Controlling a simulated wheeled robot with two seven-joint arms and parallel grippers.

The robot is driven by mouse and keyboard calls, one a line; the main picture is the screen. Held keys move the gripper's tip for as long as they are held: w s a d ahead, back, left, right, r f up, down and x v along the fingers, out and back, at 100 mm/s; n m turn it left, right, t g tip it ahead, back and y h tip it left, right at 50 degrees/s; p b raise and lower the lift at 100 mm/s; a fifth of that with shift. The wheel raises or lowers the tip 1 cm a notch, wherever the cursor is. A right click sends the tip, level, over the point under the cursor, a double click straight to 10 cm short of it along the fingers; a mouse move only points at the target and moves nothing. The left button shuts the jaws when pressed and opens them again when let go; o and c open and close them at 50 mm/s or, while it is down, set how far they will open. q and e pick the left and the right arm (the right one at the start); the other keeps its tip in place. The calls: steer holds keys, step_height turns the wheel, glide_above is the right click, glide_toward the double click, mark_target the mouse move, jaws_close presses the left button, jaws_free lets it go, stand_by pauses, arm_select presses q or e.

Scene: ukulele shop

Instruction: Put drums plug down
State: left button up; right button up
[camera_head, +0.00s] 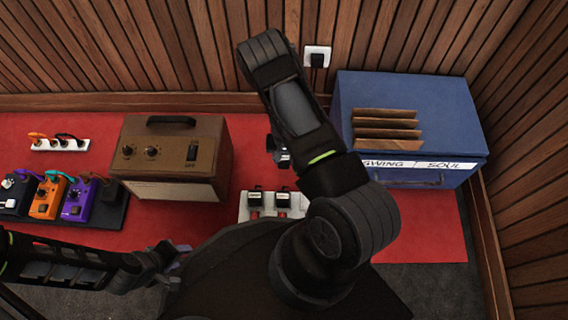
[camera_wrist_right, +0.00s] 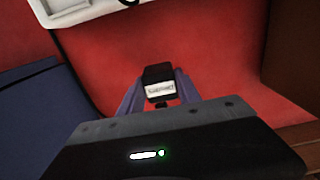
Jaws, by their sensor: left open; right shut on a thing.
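A black plug (camera_wrist_right: 158,76) with a small white label sits between the fingertips of my right gripper (camera_wrist_right: 158,92), which is shut on it. The label is too blurred to read. In the head view my right gripper (camera_head: 279,150) is mostly hidden by its own arm; it is over the red mat between the brown amp and the blue box. A white power strip (camera_head: 243,208) with black labelled plugs lies nearer to me, partly hidden by my right arm. My left gripper (camera_head: 172,262) is open and empty at the lower left, in front of the amp.
The brown amp (camera_head: 175,150) stands left and the blue box (camera_head: 400,105) with brown dividers right. Pedals (camera_head: 47,198) and a small white strip (camera_head: 60,144) lie far left. A wall outlet (camera_head: 317,50) holds a black plug. The red mat (camera_head: 425,225) is clear at right.

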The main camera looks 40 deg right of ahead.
mark_target(284, 163)
steer(key=shift+f+b, duration=0.95)
steer(key=shift+f, duration=0.95)
steer(key=shift+f, duration=0.2)
steer(key=o, duration=1.1)
steer(key=shift+r, duration=0.1)
steer(key=shift+c, duration=0.2)
steer(key=shift+r, duration=0.15)
step_height(284, 163, up, 12)
steer(key=p, duration=0.5)
steer(key=shift+s+a, duration=0.1)
